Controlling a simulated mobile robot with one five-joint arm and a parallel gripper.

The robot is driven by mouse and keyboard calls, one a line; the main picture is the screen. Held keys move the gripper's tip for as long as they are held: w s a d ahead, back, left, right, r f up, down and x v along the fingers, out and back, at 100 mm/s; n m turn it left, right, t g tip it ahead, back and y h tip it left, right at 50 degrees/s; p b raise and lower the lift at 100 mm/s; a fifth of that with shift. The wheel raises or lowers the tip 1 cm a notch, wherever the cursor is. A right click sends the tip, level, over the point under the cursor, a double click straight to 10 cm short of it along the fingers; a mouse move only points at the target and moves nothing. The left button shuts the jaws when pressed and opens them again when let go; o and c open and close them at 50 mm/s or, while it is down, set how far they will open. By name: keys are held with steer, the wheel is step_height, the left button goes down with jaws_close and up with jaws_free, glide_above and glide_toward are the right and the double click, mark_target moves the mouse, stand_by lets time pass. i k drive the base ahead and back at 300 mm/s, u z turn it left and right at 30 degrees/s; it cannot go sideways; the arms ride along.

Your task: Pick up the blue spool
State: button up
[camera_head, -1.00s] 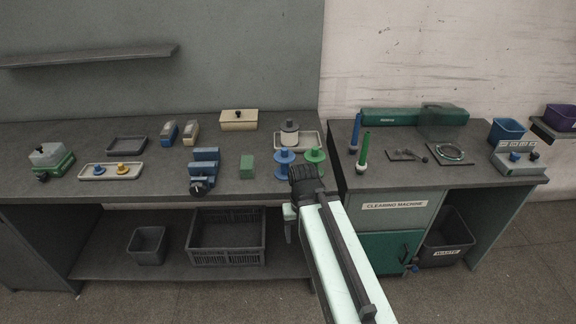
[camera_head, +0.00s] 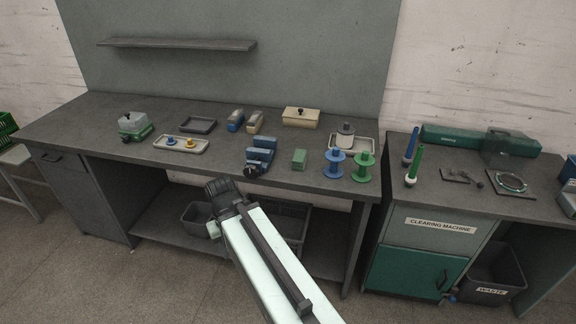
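The blue spool (camera_head: 335,163) stands upright near the front edge of the dark workbench, toward its right end. A green spool (camera_head: 364,167) stands close to its right. My gripper (camera_head: 213,187) is at the end of my arm, in front of the bench edge and well to the left of the blue spool. The gripper is small and dark here, and its fingers cannot be made out. Nothing is seen held in it.
A blue vise-like device (camera_head: 261,157) and a green block (camera_head: 299,158) stand left of the blue spool. A tray (camera_head: 368,143) with a grey-white spool (camera_head: 345,135) is behind it. The cleaning machine cabinet (camera_head: 425,234) stands to the right, past a narrow gap.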

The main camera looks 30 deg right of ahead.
mark_target(336, 156)
steer(key=u, duration=2.55)
steer(key=k, duration=2.2)
steer(key=z, duration=0.55)
steer(key=i, duration=1)
